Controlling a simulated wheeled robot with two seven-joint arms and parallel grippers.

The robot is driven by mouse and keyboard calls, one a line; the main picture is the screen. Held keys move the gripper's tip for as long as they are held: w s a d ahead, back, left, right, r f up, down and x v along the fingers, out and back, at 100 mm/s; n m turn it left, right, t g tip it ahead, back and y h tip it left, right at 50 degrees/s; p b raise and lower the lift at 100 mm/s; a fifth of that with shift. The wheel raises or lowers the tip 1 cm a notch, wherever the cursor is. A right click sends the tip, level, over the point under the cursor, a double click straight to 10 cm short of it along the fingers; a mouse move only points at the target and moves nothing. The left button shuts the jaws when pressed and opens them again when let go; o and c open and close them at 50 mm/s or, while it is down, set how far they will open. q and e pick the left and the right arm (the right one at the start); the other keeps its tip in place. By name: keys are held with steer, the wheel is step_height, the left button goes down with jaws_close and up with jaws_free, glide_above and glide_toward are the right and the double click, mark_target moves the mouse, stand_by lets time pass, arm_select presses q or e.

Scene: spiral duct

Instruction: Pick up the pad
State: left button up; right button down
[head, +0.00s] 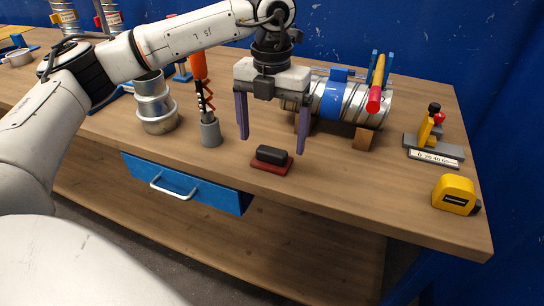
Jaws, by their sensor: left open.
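The pad (271,158) is a small dark red block with a black grip on top, lying on the wooden bench near its front edge. My left gripper (272,146) points down above the pad, its two purple fingers wide apart and empty. In the head view the fingertips lie to either side of the pad; whether they reach its height is hard to tell. My right gripper is not in view.
A spiral duct (347,102) with a blue band rests on wooden blocks behind the gripper. A grey holder (210,132) with an orange-handled tool and a stepped metal duct piece (155,104) stand left. A yellow tape measure (454,194) and a clamp gauge (433,148) sit right.

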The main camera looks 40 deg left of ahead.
mark_target(271, 150)
arm_select(q)
steer(key=shift+w+a+f+p, duration=0.1)
steer(key=shift+w+f+p, duration=0.1)
steer(key=shift+f, duration=1.15)
steer(key=shift+w+a+f+p, duration=0.1)
steer(key=shift+f+p, duration=0.1)
steer(key=shift+f, duration=1.15)
steer(key=c, duration=1.2)
steer(key=shift+r+b, duration=0.35)
steer(key=shift+r, duration=4.7)
